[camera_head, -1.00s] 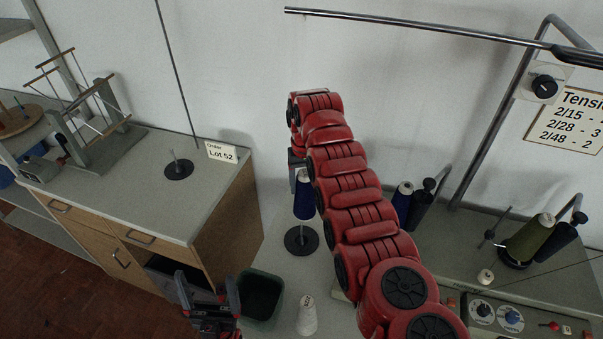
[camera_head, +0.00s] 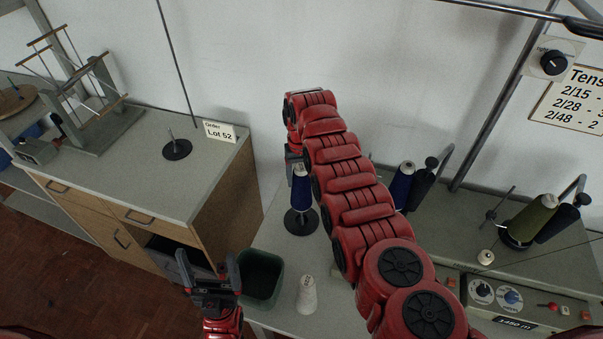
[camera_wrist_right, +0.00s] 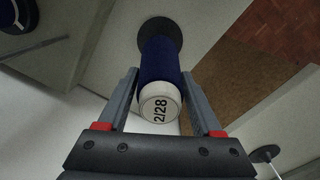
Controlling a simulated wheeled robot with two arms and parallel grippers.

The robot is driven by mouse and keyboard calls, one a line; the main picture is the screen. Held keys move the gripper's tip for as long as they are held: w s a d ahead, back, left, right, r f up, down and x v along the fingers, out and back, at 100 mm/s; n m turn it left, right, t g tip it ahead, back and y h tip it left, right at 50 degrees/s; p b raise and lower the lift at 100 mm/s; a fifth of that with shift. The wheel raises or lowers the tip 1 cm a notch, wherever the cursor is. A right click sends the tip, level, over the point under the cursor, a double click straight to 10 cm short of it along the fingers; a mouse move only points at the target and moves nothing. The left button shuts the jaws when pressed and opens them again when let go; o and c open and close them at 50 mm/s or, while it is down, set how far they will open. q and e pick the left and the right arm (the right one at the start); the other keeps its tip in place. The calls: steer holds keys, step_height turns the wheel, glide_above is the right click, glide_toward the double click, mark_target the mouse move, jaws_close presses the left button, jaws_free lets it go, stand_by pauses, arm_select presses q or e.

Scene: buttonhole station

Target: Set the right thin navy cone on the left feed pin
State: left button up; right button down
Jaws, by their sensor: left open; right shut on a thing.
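In the head view my right gripper (camera_head: 293,160) is shut on a navy cone (camera_head: 302,190), upright above a black round pin base (camera_head: 300,228) on the table. The cone's lower end is close over the base; I cannot tell whether it touches. In the right wrist view the cone (camera_wrist_right: 160,62), its pale top marked 2/28, is between both fingers (camera_wrist_right: 160,100), with the dark base (camera_wrist_right: 160,30) behind it. Another navy cone (camera_head: 402,186) stands on the machine at right, partly hidden by my right arm. My left gripper (camera_head: 207,268) is open and empty.
An empty pin on a black base (camera_head: 177,149) stands on the cabinet beside the Lot 52 card (camera_head: 219,131). A dark green bin (camera_head: 262,278) and a white cone (camera_head: 307,295) are in front. An olive cone (camera_head: 531,220) stands on the machine.

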mark_target(301, 196)
step_height(301, 196, down, 4)
steer(key=shift+r+b, duration=0.25)
steer(key=shift+b, duration=1)
step_height(301, 196, down, 4)
steer(key=b, duration=0.4)
steer(key=shift+f, duration=0.2)
steer(key=shift+f+b, duration=0.5)
steer(key=shift+b, duration=0.1)
jaws_free()
steer(key=shift+r, duration=0.2)
